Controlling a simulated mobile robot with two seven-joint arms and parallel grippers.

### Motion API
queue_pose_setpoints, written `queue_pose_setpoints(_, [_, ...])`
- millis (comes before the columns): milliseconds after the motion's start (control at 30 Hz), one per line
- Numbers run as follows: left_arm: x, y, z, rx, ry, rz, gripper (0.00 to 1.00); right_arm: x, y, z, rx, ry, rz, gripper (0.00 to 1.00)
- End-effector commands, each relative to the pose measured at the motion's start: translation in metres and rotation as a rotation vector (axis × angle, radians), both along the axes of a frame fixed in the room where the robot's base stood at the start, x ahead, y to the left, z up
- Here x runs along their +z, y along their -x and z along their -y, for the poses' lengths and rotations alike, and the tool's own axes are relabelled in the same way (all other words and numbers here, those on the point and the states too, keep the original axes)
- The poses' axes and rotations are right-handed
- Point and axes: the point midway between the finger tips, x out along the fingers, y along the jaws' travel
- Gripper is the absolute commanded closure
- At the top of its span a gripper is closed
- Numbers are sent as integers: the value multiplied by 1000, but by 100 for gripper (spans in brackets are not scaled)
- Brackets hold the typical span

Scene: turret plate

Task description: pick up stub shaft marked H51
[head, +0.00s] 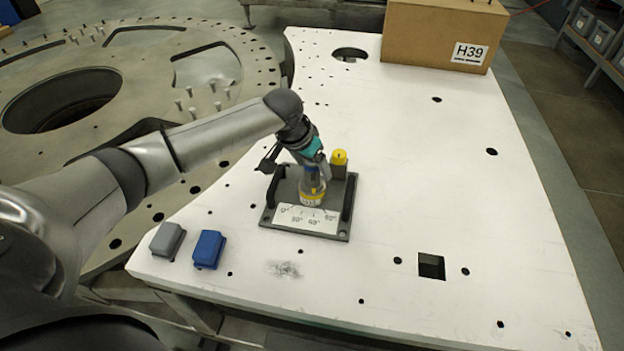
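A short metallic stub shaft (312,187) with a yellow band stands upright in a dark fixture (337,219) on the white plate. Black lettering on the band is too small to read for certain. The fixture has a raised wall on each side and a white angle scale in front. My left gripper (311,170) comes down from above at the shaft's top. The wrist and hand hide its fingertips, so I cannot tell whether they grip the shaft. My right gripper is out of view.
A yellow-capped post (339,158) stands close behind the shaft. Grey (167,240) and blue (208,249) blocks lie at the plate's left front. A cardboard box (440,35) marked H39 stands at the back. The white plate (430,170) is clear on the right, apart from holes.

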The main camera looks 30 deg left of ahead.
Motion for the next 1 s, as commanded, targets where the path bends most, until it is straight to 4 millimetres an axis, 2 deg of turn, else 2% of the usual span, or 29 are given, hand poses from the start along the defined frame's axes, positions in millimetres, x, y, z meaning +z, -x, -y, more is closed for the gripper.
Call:
queue_pose_setpoints(67, [0, 0, 0, 0, 0, 0, 28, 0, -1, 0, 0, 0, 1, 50])
queue_pose_setpoints(700, [0, 0, 0, 1, 0, -1, 100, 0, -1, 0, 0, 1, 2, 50])
queue_pose_setpoints(1000, [0, 0, 0, 1, 0, -1, 100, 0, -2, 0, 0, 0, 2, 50])
